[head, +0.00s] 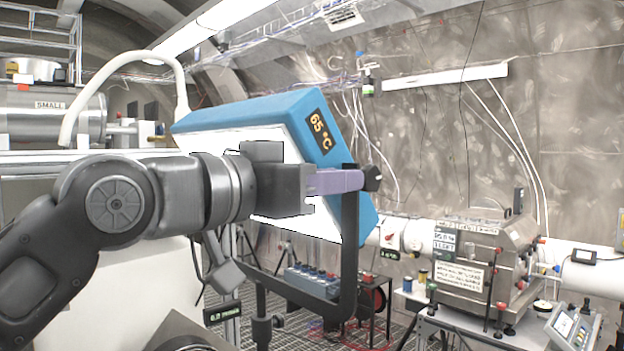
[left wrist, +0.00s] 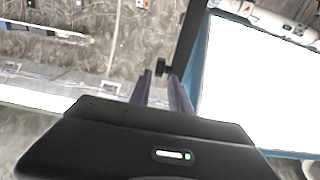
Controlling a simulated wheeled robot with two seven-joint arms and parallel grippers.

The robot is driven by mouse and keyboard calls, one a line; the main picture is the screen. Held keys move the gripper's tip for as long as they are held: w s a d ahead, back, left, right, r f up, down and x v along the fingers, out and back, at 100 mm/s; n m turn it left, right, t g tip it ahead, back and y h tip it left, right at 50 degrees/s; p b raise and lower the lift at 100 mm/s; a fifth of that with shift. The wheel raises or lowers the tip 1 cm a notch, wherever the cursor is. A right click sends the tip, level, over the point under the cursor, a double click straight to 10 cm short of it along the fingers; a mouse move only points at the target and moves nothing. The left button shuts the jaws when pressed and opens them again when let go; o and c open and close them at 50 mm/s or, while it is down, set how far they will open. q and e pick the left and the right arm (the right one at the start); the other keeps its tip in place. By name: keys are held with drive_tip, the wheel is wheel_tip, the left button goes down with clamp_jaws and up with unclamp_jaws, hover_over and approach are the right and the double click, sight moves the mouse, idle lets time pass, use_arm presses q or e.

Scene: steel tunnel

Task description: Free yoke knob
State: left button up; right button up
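The yoke knob (head: 373,178) is a small black knob on the upright arm of the black yoke (head: 349,250), beside a blue-edged box (head: 245,108) with a 65 °C display. My left gripper (head: 362,180) reaches across the box's white face, its purple fingers pointing at the knob. In the left wrist view the two fingers (left wrist: 160,75) stand apart, with the knob (left wrist: 161,67) showing in the gap at about their tips. I see no finger closed on it. The yoke arm (left wrist: 190,40) runs just right of the knob there. My right gripper is not in view.
A steel chamber (head: 480,262) on a white pipe stands at the right. A white hose (head: 128,58) arches to the box's upper left. Open air lies right of the knob.

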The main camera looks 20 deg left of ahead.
use_arm(q)
drive_tip(key=v, duration=0.3)
drive_tip(key=shift+s+b, duration=0.15)
drive_tip(key=shift+b, duration=0.15)
idle(0.3)
